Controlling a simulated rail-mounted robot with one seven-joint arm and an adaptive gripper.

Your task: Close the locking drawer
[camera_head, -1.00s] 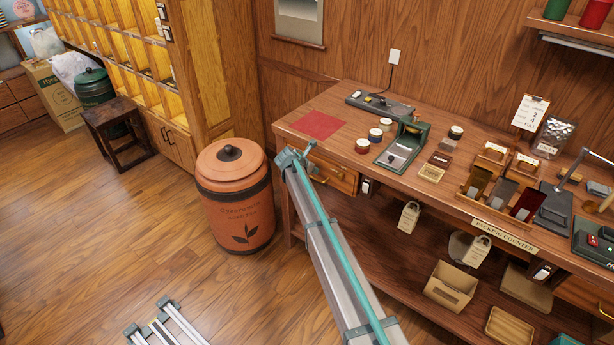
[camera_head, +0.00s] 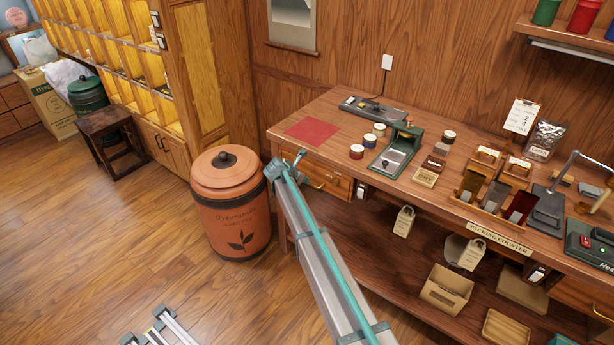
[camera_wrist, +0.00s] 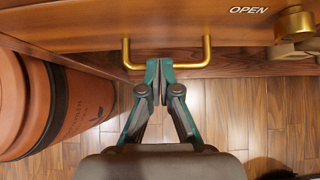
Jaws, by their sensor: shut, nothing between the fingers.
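The wooden drawer (camera_head: 327,181) is at the left end of the packing counter, partly hidden behind my arm in the head view. In the wrist view its front (camera_wrist: 225,58) crosses the top and carries a brass U-shaped handle (camera_wrist: 207,50). A brass knob (camera_wrist: 293,24) sits to the right, beside the word OPEN. My gripper (camera_wrist: 158,68) is shut and empty, with its fingertips at the middle of the handle bar. I cannot tell whether they touch it. How far the drawer stands out is unclear. The fingers are not clear in the head view.
An orange lidded canister (camera_head: 234,205) stands on the floor just left of the counter; it also shows close on the left in the wrist view (camera_wrist: 65,105). The counter top (camera_head: 335,105) bears tins, a press and trays. Open floor lies at the front left.

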